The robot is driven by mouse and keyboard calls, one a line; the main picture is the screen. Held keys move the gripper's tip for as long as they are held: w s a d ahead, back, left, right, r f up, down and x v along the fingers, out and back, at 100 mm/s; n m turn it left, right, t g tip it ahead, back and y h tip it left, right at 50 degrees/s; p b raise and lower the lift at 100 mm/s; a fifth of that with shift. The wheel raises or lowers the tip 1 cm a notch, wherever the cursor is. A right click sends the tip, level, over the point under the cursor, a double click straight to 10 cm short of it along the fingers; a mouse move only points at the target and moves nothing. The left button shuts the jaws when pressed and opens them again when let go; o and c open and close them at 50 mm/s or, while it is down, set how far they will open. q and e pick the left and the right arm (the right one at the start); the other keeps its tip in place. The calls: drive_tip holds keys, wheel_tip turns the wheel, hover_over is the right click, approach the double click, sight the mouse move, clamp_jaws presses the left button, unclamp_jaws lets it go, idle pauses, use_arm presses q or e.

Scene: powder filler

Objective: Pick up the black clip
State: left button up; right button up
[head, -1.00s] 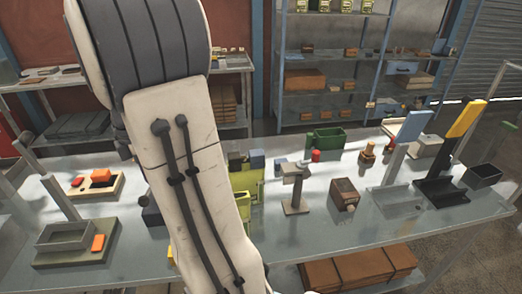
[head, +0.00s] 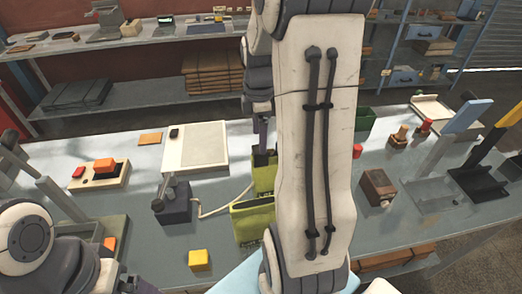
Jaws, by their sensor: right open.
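My right arm crosses the middle of the head view. Its dark gripper (head: 263,152) shows small beside the arm, pointing down at the rear yellow-green bin (head: 264,178). The gripper is open; whether its tips are inside the bin or behind its rim I cannot tell. I cannot pick out the black clip for certain. A small black item (head: 174,132) lies at the corner of a white flat plate (head: 205,148), left of the gripper. My left arm shows at the bottom left, with its gripper out of view.
A second yellow-green bin (head: 252,219) stands nearer. A dark device with a lever (head: 174,203) and a yellow cube (head: 200,260) are to the left. A brown box (head: 377,187) stands right of my arm. Bare table lies between the yellow cube and the bins.

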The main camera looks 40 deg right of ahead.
drive_tip(key=shift+f, duration=0.4)
drive_tip(key=f, duration=0.1)
drive_tip(key=f+p, duration=0.1)
drive_tip(key=f, duration=0.1)
drive_tip(key=f+p, duration=0.1)
drive_tip(key=f, duration=0.1)
drive_tip(key=shift+s+d, duration=0.2)
drive_tip(key=shift+s, duration=0.1)
drive_tip(key=shift+f, duration=0.15)
clamp_jaws()
